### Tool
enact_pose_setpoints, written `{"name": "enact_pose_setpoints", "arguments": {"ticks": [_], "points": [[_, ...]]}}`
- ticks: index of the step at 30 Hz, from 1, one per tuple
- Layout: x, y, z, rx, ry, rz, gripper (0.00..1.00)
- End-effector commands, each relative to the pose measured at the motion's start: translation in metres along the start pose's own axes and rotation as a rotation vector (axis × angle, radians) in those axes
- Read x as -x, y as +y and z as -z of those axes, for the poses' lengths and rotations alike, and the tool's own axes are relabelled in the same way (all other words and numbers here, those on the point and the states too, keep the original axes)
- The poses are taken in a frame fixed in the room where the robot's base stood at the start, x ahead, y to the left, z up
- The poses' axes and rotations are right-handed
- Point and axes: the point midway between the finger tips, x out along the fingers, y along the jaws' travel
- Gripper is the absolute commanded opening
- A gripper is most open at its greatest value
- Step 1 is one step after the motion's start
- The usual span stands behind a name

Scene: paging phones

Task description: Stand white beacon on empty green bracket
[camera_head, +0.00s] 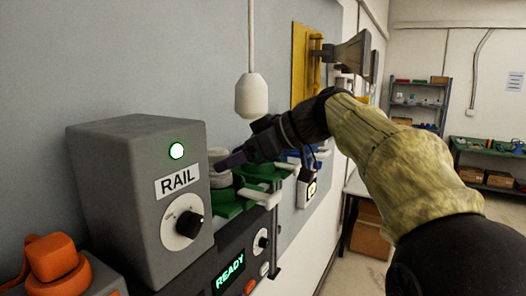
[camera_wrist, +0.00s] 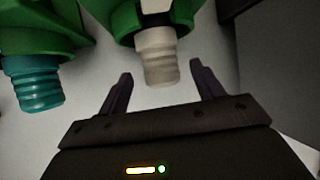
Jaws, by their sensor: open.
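A pale, ribbed cylindrical piece, which looks like the white beacon (camera_wrist: 160,58), shows in the wrist view between my open fingertips. Its other end meets a green bracket (camera_wrist: 110,12). My gripper (camera_wrist: 161,74) is open, one finger on each side of the piece, with gaps visible. In the head view my gripper (camera_head: 232,162) reaches in from the right beside a pale rounded thing (camera_head: 218,168) over the green brackets (camera_head: 228,206). A teal ribbed piece (camera_wrist: 33,85) stands in a green holder at the left of the wrist view. I cannot tell which bracket is empty.
A grey box marked RAIL (camera_head: 140,195) with a lit green lamp stands left of the brackets. A panel reading READY (camera_head: 229,275) is below. A white pendant (camera_head: 252,96) hangs on a cord above my gripper. An orange handset (camera_head: 50,258) is at lower left.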

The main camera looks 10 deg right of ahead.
Motion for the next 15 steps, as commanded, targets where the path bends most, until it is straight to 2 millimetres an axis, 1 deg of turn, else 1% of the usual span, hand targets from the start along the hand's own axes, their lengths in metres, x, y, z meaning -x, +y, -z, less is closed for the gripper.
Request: {"name": "enact_pose_setpoints", "arguments": {"ticks": [1, 3, 9, 12, 15], "points": [[0.009, 0.001, -0.003, 0.003, 0.001, -0.005, 0.67], [0.024, 0.001, -0.003, 0.003, 0.002, -0.006, 0.67], [0.060, 0.001, -0.002, 0.000, 0.001, -0.004, 0.67], [0.070, 0.000, -0.001, 0.001, 0.000, -0.002, 0.67], [0.074, 0.000, 0.000, 0.001, 0.000, 0.000, 0.67]]}}
